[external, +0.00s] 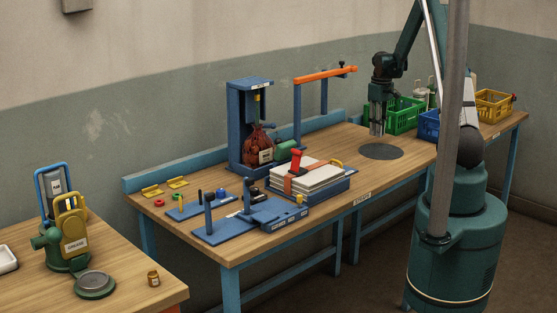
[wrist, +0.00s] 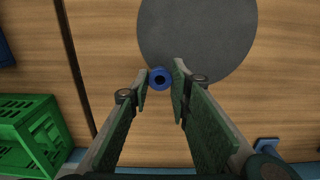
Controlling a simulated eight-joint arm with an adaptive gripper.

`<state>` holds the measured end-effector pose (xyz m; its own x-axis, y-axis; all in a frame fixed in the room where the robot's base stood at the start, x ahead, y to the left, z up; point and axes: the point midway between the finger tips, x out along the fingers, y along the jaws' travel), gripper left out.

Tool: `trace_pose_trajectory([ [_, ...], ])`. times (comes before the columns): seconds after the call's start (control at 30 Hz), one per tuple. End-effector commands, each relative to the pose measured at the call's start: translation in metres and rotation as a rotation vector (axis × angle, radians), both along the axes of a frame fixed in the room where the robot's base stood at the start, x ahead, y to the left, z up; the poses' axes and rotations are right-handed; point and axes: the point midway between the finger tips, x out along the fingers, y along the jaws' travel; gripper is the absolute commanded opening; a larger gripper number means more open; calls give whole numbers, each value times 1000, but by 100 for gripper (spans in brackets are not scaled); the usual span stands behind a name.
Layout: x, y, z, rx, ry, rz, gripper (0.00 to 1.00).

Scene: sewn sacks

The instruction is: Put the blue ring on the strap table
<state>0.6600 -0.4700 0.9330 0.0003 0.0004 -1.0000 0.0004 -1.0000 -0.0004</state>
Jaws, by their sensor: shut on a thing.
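The blue ring (wrist: 160,78) shows in the wrist view between the tips of my gripper (wrist: 161,84), which is shut on it. In the external view my gripper (external: 377,132) points straight down, above the dark round disc (external: 381,151) on the wooden bench. The ring is too small to make out there. A stack of white slabs (external: 300,175) with an orange strap and a red handle lies on a blue base (external: 325,189), left of my gripper and nearer the front edge. I cannot tell which surface is the strap table.
Blue post fixtures (external: 208,214) stand at the bench's front left. A blue press frame (external: 240,130) with a red sack (external: 258,145) and an orange-armed stand (external: 325,73) are behind the slabs. A green crate (external: 405,117) is right of my gripper. Bench around the disc is clear.

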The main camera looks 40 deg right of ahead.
Motion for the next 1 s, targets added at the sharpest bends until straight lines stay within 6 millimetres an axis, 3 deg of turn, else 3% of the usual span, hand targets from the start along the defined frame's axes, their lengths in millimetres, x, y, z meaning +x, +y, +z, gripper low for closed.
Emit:
trace_pose_trajectory([
  [0.3, 0, 0, -3, 0, 0, 0, 13],
  [0.7, 0, 0, -37, 0, 0, 0, 13],
  [1.0, 0, 0, -37, 0, 0, 0, 13],
])
